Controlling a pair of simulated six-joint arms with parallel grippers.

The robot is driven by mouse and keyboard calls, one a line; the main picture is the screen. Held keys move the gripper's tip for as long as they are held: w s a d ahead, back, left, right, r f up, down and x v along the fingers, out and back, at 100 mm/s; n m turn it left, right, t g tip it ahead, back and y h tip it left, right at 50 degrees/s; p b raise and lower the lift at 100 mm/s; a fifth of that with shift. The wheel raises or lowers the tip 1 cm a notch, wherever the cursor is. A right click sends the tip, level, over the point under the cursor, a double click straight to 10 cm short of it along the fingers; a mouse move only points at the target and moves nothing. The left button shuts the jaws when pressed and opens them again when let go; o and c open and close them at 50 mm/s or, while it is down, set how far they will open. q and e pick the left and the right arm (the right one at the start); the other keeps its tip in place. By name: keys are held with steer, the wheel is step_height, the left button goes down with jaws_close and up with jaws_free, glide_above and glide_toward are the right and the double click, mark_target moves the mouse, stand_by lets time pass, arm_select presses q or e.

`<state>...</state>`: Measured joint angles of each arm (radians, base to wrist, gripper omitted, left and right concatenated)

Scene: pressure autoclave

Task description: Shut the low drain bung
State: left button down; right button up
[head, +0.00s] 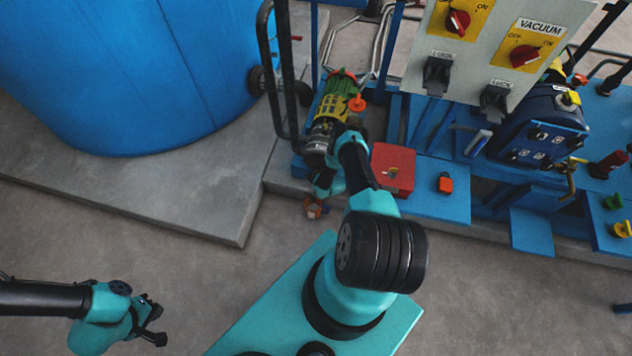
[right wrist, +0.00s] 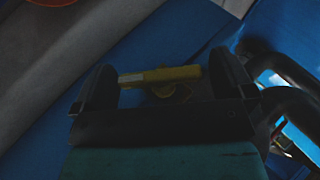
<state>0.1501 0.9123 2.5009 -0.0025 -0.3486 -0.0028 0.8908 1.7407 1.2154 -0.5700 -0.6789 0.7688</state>
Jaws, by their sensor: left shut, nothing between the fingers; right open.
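A yellow bar handle (right wrist: 160,75) with a rounded yellow part under its middle shows in the right wrist view, in front of a blue surface. It looks like the drain bung, but I cannot tell how far it is turned. My right gripper (right wrist: 166,84) is open, with one dark finger near each end of the bar. I see no clear contact. In the head view my right arm reaches to the blue frame's near left corner, and its wrist hides the handle. My left gripper (head: 153,322) is shut and empty over the floor at lower left.
A large blue tank (head: 130,70) stands on a concrete plinth (head: 215,205) at upper left. A green and yellow pump (head: 330,110) sits above my right wrist. A red box (head: 393,169) and a switch panel (head: 490,50) are to its right. Dark curved pipes (right wrist: 290,105) lie beside the right finger.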

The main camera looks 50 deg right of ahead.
steer(key=shift+c, duration=0.5)
steer(key=c, duration=0.8)
steer(key=shift+f+t, duration=0.1)
steer(key=shift+t, duration=0.2)
steer(key=shift+m+t+y, duration=0.4)
steer(key=shift+t+y, duration=0.2)
steer(key=shift+t, duration=0.3)
